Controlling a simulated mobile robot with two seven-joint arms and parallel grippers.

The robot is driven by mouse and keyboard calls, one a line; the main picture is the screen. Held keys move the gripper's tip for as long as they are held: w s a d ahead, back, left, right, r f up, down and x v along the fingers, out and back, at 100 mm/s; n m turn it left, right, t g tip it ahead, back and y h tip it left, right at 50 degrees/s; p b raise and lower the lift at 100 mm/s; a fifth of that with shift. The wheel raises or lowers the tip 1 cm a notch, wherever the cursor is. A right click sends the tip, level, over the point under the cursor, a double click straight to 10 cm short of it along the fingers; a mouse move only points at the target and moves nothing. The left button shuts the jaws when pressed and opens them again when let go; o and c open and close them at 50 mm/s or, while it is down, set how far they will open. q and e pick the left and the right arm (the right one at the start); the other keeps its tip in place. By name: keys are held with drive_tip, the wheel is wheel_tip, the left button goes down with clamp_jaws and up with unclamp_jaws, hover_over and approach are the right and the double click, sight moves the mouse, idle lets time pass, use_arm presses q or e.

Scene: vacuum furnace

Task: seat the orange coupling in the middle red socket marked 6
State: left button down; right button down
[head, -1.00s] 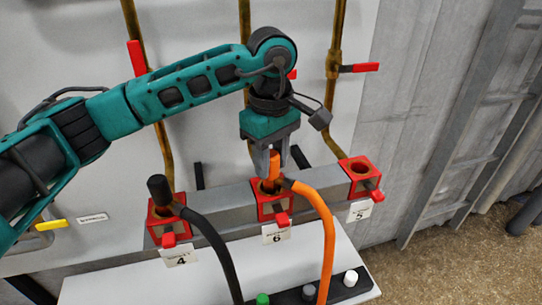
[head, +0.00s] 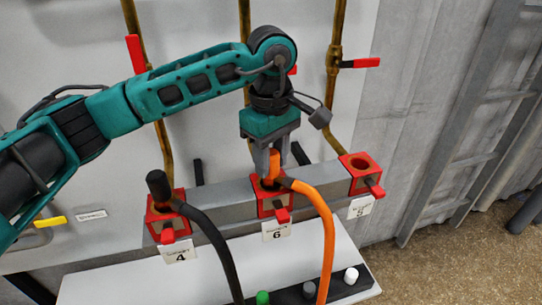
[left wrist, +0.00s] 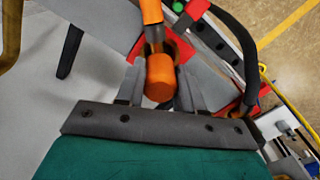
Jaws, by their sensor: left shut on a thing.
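The orange coupling (head: 273,164) stands at the mouth of the middle red socket marked 6 (head: 265,208), its orange hose (head: 328,235) curving down to the right. Its lower end is inside or right at the opening; how deep I cannot tell. My left gripper (head: 274,172) is shut on the coupling from above. In the left wrist view the coupling's round orange end (left wrist: 161,75) sits between the two grey fingers (left wrist: 160,88), with the red socket partly hidden behind it. My right gripper is not in view.
A black coupling and hose (head: 158,184) sit in the left red socket marked 4. The right red socket marked 5 (head: 359,167) is empty. Brass pipes with red valve handles (head: 360,63) run up the wall. A white shelf (head: 120,287) with several coloured knobs lies below.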

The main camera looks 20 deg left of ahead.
use_arm(q)
drive_tip(key=shift+f, duration=0.1)
drive_tip(key=c, duration=0.6)
unclamp_jaws()
drive_tip(key=shift+c, duration=0.2)
wheel_tip(320, 180, up, 13)
